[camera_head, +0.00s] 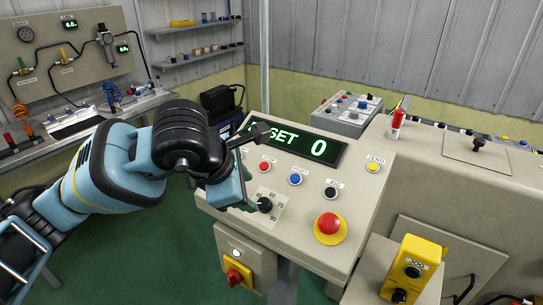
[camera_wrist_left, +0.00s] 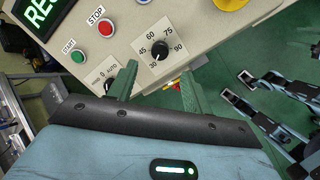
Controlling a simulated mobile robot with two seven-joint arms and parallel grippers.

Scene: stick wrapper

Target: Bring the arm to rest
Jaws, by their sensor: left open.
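My left gripper (camera_head: 255,170) is open and empty, over the left part of the control panel (camera_head: 355,168). In the left wrist view its two green fingers (camera_wrist_left: 158,80) are apart with nothing between them. The black dial (camera_head: 265,204) with its numbered scale lies just beyond the fingers; it also shows in the left wrist view (camera_wrist_left: 159,50). My left arm comes in from the left, bent at the wrist.
The panel carries a red stop button (camera_head: 264,166), a blue button (camera_head: 295,179), a black button (camera_head: 330,193), a yellow button (camera_head: 373,167) and a large red mushroom button (camera_head: 328,223). A yellow switch box (camera_head: 413,268) stands front right. Green floor (camera_head: 150,255) is open at lower left.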

